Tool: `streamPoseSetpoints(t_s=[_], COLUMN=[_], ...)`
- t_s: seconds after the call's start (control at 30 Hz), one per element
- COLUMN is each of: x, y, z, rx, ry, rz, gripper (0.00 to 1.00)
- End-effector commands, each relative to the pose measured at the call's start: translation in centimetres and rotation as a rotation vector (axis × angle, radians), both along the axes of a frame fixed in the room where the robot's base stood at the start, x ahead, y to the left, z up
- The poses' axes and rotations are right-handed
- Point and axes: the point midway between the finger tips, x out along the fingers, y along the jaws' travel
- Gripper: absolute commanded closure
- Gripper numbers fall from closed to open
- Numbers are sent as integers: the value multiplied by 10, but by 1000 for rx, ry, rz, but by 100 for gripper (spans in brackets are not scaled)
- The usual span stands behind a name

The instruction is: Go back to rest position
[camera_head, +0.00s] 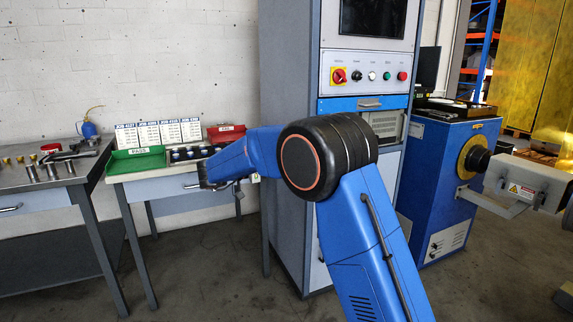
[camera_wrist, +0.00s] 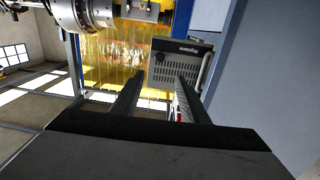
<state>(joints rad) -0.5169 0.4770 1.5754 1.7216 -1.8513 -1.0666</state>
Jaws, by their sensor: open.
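My blue arm reaches from the lower right of the head view up to a dark round joint, then left towards the tables. My gripper itself is hidden behind the arm or too small to make out there. In the wrist view my gripper (camera_wrist: 158,98) shows as two dark fingers held apart, with nothing between them. Beyond the fingers stands a dark grey box with a slotted front (camera_wrist: 180,62). No object is held.
A table with a green PASS tray (camera_head: 136,161), white cards (camera_head: 158,134) and a red tray (camera_head: 226,132) stands at left. A control cabinet (camera_head: 290,75) rises behind my arm. A blue balancing machine (camera_head: 447,185) stands at right. Open floor (camera_head: 205,285) lies in front.

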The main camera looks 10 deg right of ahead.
Motion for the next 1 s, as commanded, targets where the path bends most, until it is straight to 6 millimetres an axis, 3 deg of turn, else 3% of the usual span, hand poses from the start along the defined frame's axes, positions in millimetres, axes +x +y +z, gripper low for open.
streamPoseSetpoints(t_s=[0.17,0.4,0.6,0.8,1.0], x=[8,36,43,26,-12], y=[-14,-50,-61,-57,-44], z=[16,74,120,149,154], rx=[10,47,85,132,195], ry=[-45,-201,-282,-291,-224], rz=[68,378,663,935,1179], gripper=[60,60,60,60,60])
